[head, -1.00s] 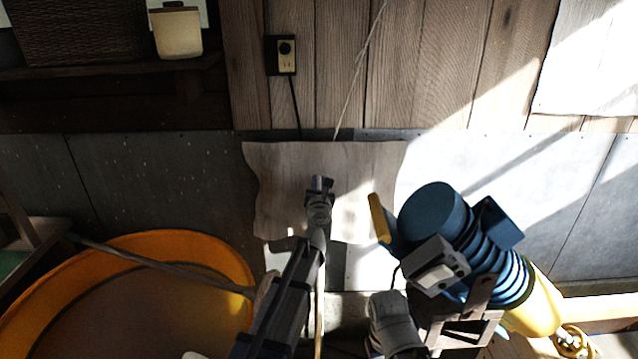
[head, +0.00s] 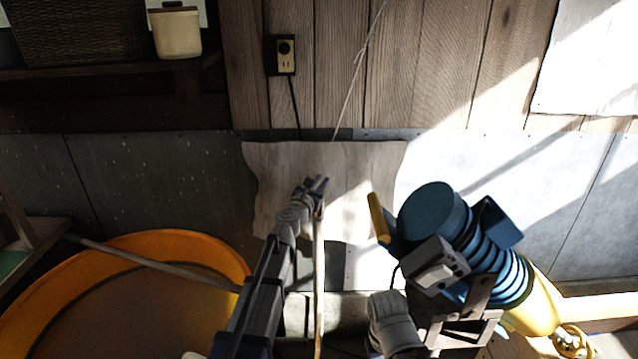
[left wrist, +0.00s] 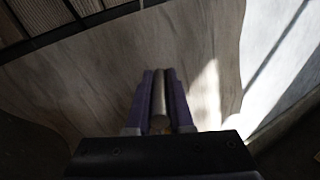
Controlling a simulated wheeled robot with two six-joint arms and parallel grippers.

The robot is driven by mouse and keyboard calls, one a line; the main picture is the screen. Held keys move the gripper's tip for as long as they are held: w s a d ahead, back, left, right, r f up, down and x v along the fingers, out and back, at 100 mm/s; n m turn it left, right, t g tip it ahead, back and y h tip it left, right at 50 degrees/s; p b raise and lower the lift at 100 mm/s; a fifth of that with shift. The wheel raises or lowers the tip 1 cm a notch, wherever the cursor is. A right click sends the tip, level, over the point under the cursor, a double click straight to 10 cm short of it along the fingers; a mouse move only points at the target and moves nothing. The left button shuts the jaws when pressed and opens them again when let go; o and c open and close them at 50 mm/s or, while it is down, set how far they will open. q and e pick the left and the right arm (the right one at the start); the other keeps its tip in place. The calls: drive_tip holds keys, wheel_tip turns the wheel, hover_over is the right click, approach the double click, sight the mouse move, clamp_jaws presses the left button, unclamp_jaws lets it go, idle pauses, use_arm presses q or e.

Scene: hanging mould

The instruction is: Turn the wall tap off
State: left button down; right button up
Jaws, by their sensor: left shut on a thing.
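My left gripper (head: 318,187) is in front of a pale, wavy-edged panel (head: 273,165) on the wall. In the left wrist view its two purple fingers (left wrist: 160,100) are shut on a short grey rounded bar (left wrist: 159,105), which looks like the wall tap's handle. The bar lies lengthwise between the fingers, with its rounded end towards the camera. The rest of the tap is hidden behind my gripper and arm in the head view. I cannot make out my right gripper.
An orange round tub (head: 190,246) stands at lower left, with a long pole (head: 150,265) across it. A blue ribbed machine (head: 435,215) stands close to the right of my left arm. A power outlet (head: 286,56) is on the planks above.

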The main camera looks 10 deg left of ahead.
use_arm(q)
drive_tip(key=m+g+h, duration=0.1)
drive_tip(key=m+h, duration=0.2)
drive_tip(key=h, duration=0.2)
drive_tip(key=shift+w+m+g, duration=0.15)
drive_tip(key=shift+m+g, duration=0.25)
drive_tip(key=m+g+h, duration=0.1)
drive_tip(key=h, duration=0.1)
drive_tip(key=m+g+h, duration=0.2)
drive_tip(key=shift+d+m+g+h, duration=0.15)
drive_tip(key=shift+m+g+h, duration=0.15)
drive_tip(key=shift+h, duration=0.1)
drive_tip(key=m+g+h, duration=0.2)
drive_tip(key=g, duration=0.1)
drive_tip(key=m+g+h, duration=0.1)
drive_tip(key=m+g, duration=0.1)
drive_tip(key=shift+s+d, duration=0.2)
drive_tip(key=shift+s, duration=0.05)
drive_tip(key=shift+s+d+m+g+h, duration=0.15)
drive_tip(key=shift+m+g+h, duration=0.3)
drive_tip(key=shift+g, duration=0.4)
drive_tip(key=shift+s+a+m+g+h, duration=0.1)
drive_tip(key=shift+m+g+h, duration=0.15)
drive_tip(key=shift+m+g, duration=0.45)
drive_tip(key=shift+s+d+g, duration=0.1)
drive_tip(key=shift+s+g, duration=0.05)
drive_tip(key=shift+g, duration=0.3)
drive_tip(key=c, duration=0.8)
unclamp_jaws()
